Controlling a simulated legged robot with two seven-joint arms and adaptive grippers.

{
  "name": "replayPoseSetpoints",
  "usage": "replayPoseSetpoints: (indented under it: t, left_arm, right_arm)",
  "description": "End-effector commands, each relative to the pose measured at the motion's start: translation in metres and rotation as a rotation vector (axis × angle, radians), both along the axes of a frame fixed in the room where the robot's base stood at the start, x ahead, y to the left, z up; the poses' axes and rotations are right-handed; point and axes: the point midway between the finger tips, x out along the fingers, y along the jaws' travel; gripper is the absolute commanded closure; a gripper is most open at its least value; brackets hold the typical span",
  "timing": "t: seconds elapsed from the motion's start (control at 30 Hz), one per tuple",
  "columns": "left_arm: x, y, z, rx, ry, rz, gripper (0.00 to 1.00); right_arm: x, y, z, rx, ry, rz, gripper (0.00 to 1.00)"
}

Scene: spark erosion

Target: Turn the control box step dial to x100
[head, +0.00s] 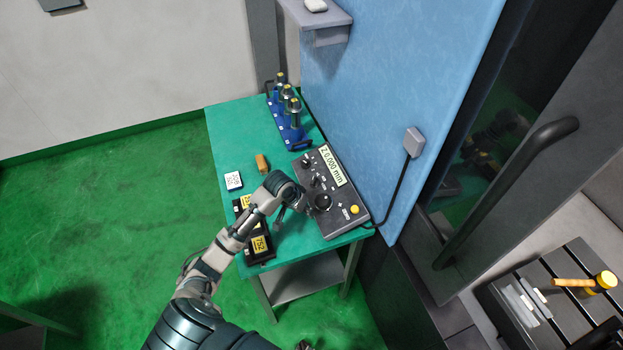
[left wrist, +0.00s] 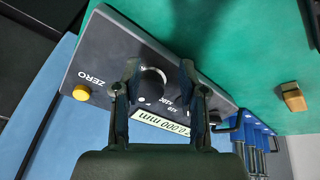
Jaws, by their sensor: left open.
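The grey control box (head: 338,222) sits on the green table with a lit display (head: 333,166), a large black knob (head: 322,202), smaller controls (head: 315,181) and a yellow button (head: 354,209). My left gripper (head: 292,212) is over the box's near side. In the left wrist view the open left gripper (left wrist: 158,80) has its fingers on either side of a round black knob (left wrist: 152,82), with x10 and x100 marks beside it. I cannot tell whether the fingers touch it. The right finger covers part of the panel, so the step dial's setting is not readable.
A blue rack (head: 290,132) with several holders stands at the table's back. A tan block (head: 262,163), a white label card (head: 233,180) and black boxes with yellow labels (head: 260,246) lie nearby. A blue panel (head: 390,90) rises behind the control box.

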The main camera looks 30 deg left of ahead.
Motion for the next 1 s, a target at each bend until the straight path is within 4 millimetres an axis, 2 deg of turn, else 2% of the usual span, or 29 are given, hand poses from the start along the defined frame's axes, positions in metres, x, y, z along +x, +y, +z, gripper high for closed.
replayPoseSetpoints:
  t: [0.03, 0.1, 0.2, 0.3, 0.4, 0.57, 1.0]
  left_arm:
    - [0.022, 0.022, 0.027, -0.016, -0.014, 0.041, 0.58]
    - [0.041, 0.043, 0.058, -0.051, -0.023, 0.091, 0.58]
    - [0.059, 0.067, 0.096, -0.101, -0.039, 0.147, 0.58]
    - [0.068, 0.081, 0.121, -0.136, -0.049, 0.183, 0.58]
    - [0.072, 0.087, 0.13, -0.152, -0.053, 0.198, 0.58]
    - [0.079, 0.082, 0.117, -0.157, -0.05, 0.2, 0.58]
    - [0.12, 0.061, 0.026, -0.157, -0.049, 0.199, 0.58]
  right_arm:
    - [-0.023, -0.004, -0.02, -0.004, 0.021, 0.003, 1.0]
    - [-0.051, -0.009, -0.041, -0.006, 0.036, 0.007, 1.0]
    - [-0.084, -0.015, -0.058, -0.009, 0.049, 0.01, 1.0]
    - [-0.104, -0.02, -0.066, -0.01, 0.057, 0.013, 1.0]
    - [-0.113, -0.022, -0.069, -0.01, 0.062, 0.015, 1.0]
    - [-0.114, -0.023, -0.068, -0.01, 0.061, 0.015, 1.0]
    - [-0.114, -0.022, -0.064, -0.011, 0.062, 0.014, 1.0]
